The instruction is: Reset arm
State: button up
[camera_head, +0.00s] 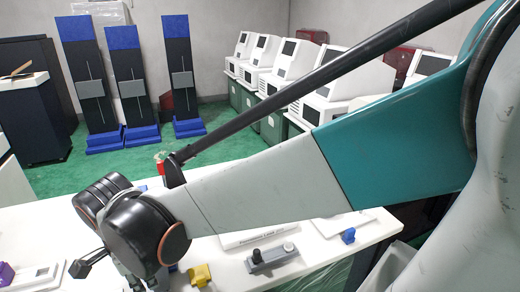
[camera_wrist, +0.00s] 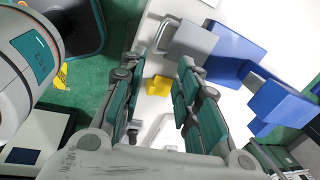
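My arm stretches across the head view from the right, over a white table (camera_head: 330,262). Its wrist end hangs over the table at the lower left, and the fingers are mostly hidden or out of frame there. In the wrist view my gripper (camera_wrist: 172,58) has its two fingers apart, with nothing held between them. A yellow object (camera_wrist: 157,86) shows in the gap beyond the fingers, on a white surface.
In the wrist view, blue and grey blocks (camera_wrist: 236,54) lie to the right of the fingers. The table holds a grey device (camera_head: 272,257) and a yellow piece (camera_head: 199,275). Blue-topped panels (camera_head: 180,75) and white machines (camera_head: 290,62) stand behind on green floor.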

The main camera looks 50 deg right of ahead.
jog(key=s+d+r+n+t, duration=0.1)
jog(key=s+r+n+t, duration=0.1)
jog(key=n, duration=0.9)
jog(key=s+d+r+n+t, duration=0.2)
jog(key=s+r+n+t, duration=0.1)
jog(key=n, duration=0.8)
jog(key=shift+s+d+r+y, duration=0.25)
jog(key=shift+s+r+y, duration=0.15)
jog(key=shift+s+r, duration=0.05)
